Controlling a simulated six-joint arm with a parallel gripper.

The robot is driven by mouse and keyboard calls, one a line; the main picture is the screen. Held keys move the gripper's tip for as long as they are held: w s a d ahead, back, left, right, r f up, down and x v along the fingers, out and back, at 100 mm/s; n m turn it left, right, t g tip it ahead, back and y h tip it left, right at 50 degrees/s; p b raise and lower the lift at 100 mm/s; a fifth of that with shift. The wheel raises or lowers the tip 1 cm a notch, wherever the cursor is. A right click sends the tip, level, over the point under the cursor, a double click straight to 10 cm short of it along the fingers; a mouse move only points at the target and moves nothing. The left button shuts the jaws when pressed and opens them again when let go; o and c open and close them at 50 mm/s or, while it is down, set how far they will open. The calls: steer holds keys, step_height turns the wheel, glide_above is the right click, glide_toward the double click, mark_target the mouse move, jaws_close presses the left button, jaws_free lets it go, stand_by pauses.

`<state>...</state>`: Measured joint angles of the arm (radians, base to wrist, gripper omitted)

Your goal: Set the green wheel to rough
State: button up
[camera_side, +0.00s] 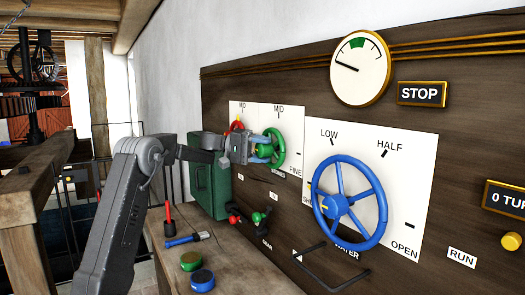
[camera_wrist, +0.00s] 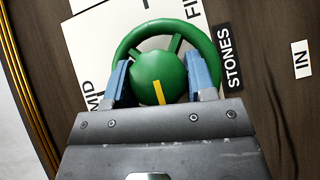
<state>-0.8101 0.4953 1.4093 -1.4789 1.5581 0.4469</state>
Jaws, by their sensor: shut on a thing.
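The green wheel (camera_side: 279,150) is on the panel left of the blue wheel, with MID above it and FINE at its lower right. In the wrist view, the green wheel (camera_wrist: 204,45) has a round hub with a yellow mark. That mark points down toward my gripper's body, away from the FINE side. My gripper (camera_wrist: 158,85) has its blue fingers on both sides of the hub, shut on it. In the side view, my gripper (camera_side: 262,149) reaches the wheel from the left. The rough label is not visible; my gripper covers that part of the dial plate.
A red knob (camera_side: 236,126) sits left of the green wheel. The large blue wheel (camera_side: 345,203) is at right, below a gauge (camera_side: 360,67). Small red-and-green levers (camera_side: 257,217) stick out below. The bench holds a blue-handled tool (camera_side: 182,241), a green disc (camera_side: 191,260) and a blue disc (camera_side: 202,280).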

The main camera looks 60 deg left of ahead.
steer(key=shift+r, duration=0.1)
steer(key=o, duration=0.9)
steer(key=v, duration=1.4)
steer(key=shift+d, duration=0.1)
steer(key=d+f+m+g+y, duration=0.1)
steer(key=d+f+g+y, duration=0.15)
steer(key=d, duration=1.05)
steer(key=d+f+m+g+y, duration=0.15)
steer(key=d+g, duration=0.25)
steer(key=d, duration=1)
steer(key=s+d+f+m+y, duration=0.2)
steer(key=s+d+f+y, duration=0.2)
steer(key=s+d+f, duration=0.2)
steer(key=s+d+f+m+y, duration=0.3)
steer(key=s+d+f+y, duration=0.1)
steer(key=s, duration=0.7)
step_height(320, 180, down, 2)
steer(key=shift+d+f, duration=0.15)
steer(key=shift+d, duration=0.75)
